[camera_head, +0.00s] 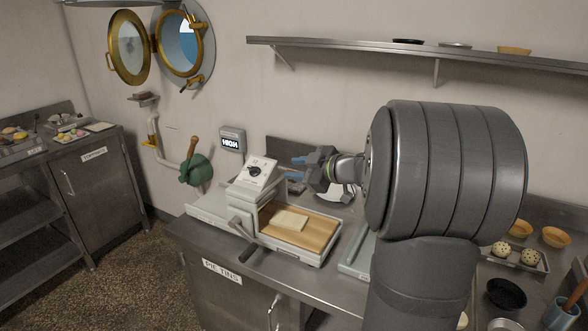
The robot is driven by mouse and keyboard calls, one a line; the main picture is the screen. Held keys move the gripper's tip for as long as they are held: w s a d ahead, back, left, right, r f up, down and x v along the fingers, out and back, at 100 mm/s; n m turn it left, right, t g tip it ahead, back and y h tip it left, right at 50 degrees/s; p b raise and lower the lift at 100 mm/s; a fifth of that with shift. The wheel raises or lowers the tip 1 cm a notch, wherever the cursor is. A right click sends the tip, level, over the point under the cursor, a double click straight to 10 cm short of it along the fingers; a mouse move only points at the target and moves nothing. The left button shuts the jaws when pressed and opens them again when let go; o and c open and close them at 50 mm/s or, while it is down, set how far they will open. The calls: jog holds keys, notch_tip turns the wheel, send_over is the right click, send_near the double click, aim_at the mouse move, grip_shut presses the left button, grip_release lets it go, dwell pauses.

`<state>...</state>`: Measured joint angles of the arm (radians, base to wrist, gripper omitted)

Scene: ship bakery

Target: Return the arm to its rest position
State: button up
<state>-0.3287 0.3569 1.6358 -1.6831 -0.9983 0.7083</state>
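My arm rises large and grey at the right of the head view, bent, with its end pointing left. My gripper (297,167) is above the back part of the steel counter (203,238), behind the press-like machine (256,172). Its two blue-tipped fingers look apart, and I see nothing between them. The arm hides part of the counter and the wall behind it.
The machine's wooden board (318,234) bears a pale flat square (291,220); its lever handle (249,253) sticks out in front. A tray with speckled balls (501,249), bowls (520,229) and a dark bowl (506,294) are at right. A wall shelf (340,48) runs above.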

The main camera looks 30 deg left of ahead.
aim_at(253, 169)
jog(key=shift+a, duration=0.1)
jog(key=x, duration=1.7)
jog(key=shift+a+f, duration=0.15)
jog(key=shift+a+f, duration=0.1)
jog(key=shift+a, duration=0.1)
jog(key=shift+s+d+m+t, duration=0.1)
jog(key=shift+d+m+t, duration=0.15)
jog(key=shift+m+t, duration=0.75)
jog(key=shift+t, duration=0.1)
dwell(0.8)
jog(key=shift+m+t, duration=1.2)
jog(key=shift+t, duration=0.2)
jog(key=shift+m+t+h, duration=0.6)
jog(key=shift+m+t, duration=1.6)
jog(key=shift+t, duration=0.3)
